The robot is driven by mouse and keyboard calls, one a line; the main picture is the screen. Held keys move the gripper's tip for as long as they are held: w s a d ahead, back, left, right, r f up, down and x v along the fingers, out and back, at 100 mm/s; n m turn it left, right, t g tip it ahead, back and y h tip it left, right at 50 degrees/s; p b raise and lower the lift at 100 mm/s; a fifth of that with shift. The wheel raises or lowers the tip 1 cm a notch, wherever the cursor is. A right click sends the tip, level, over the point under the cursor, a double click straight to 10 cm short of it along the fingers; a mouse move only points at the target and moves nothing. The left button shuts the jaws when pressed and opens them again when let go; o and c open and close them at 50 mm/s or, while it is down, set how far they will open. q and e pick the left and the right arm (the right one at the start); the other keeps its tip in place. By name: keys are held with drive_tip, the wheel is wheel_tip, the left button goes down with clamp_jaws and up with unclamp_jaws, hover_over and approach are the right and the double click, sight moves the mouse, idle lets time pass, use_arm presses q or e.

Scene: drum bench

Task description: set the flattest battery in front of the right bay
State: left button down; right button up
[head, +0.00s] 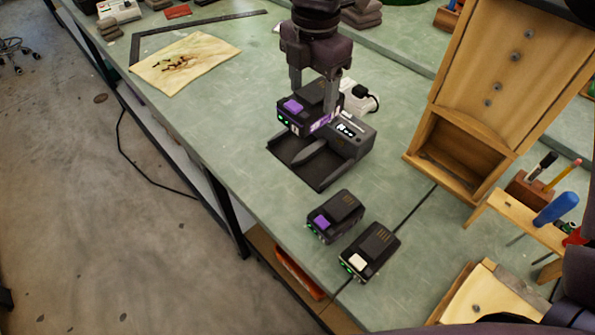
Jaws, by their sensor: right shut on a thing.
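My right gripper (315,94) is shut on a dark battery with a purple latch (293,105). It holds this battery over the back part of the black two-bay charger (323,177). I cannot tell whether the battery touches the charger. The charger's front bays show empty, split by a ridge, and its small display is lit. A second battery with a purple latch (343,207) stands on the bench in front of the charger. A third battery with a cream latch (379,242) stands beside it. Green lights show on all three, too small to compare. My left gripper is out of view.
A wooden cabinet (486,100) and a tool rack (520,218) stand at the right. Bare green bench (235,130) lies left of the charger.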

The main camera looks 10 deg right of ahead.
wheel_tip(320, 180, down, 19)
drive_tip(key=shift+r+b, duration=0.2)
drive_tip(key=shift+b, duration=0.1)
drive_tip(key=shift+f, duration=0.35)
drive_tip(key=o, duration=1.4)
drive_tip(key=shift+f, duration=0.15)
